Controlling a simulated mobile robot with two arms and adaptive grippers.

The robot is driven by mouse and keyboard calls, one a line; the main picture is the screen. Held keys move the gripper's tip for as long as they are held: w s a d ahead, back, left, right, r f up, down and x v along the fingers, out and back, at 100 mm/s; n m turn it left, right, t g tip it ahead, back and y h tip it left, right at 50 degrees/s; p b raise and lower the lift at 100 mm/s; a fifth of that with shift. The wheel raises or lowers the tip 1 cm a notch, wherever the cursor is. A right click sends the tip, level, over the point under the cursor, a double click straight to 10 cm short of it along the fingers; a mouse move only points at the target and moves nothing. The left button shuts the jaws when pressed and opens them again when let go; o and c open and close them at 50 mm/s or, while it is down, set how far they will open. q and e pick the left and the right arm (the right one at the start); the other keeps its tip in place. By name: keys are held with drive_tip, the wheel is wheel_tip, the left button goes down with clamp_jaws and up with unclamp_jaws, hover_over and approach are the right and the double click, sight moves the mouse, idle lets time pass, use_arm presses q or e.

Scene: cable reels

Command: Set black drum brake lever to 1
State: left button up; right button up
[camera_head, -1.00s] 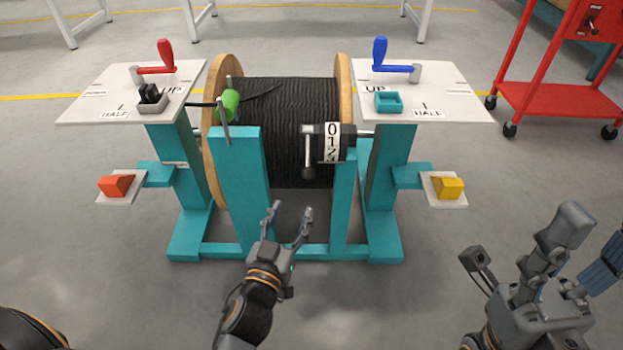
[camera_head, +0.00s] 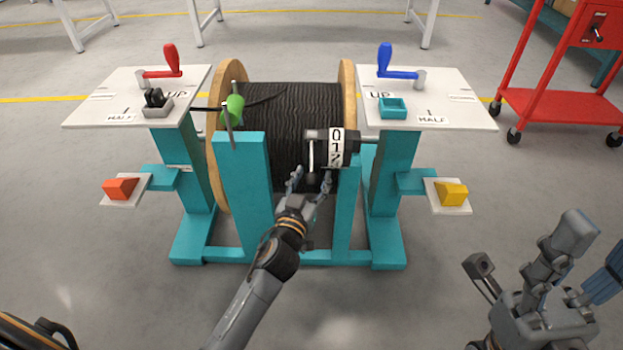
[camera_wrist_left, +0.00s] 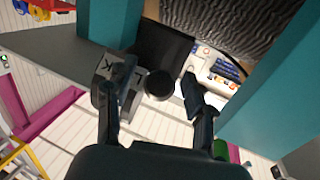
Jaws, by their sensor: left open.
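The black drum brake (camera_head: 318,140) sits at the front right of the cable drum, beside a white dial (camera_head: 336,146) marked 0, 1, 2. Its lever (camera_head: 311,156) hangs down from the hub. My left gripper (camera_head: 312,178) is open at the lever's lower end, one finger on each side. In the left wrist view the round black lever knob (camera_wrist_left: 159,85) shows between the spread fingers, with the dial (camera_wrist_left: 108,72) behind the left finger. I cannot tell whether a finger touches the knob. My right gripper (camera_head: 530,270) is at the lower right, away from the stand; its jaw state is unclear.
The teal stand (camera_head: 240,180) has uprights on both sides of the drum (camera_head: 280,110). White side panels carry a red crank (camera_head: 170,62) and a blue crank (camera_head: 388,62). Orange (camera_head: 120,188) and yellow (camera_head: 452,194) blocks stick out low. The floor in front is clear.

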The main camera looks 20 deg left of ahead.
use_arm(q)
clamp_jaws()
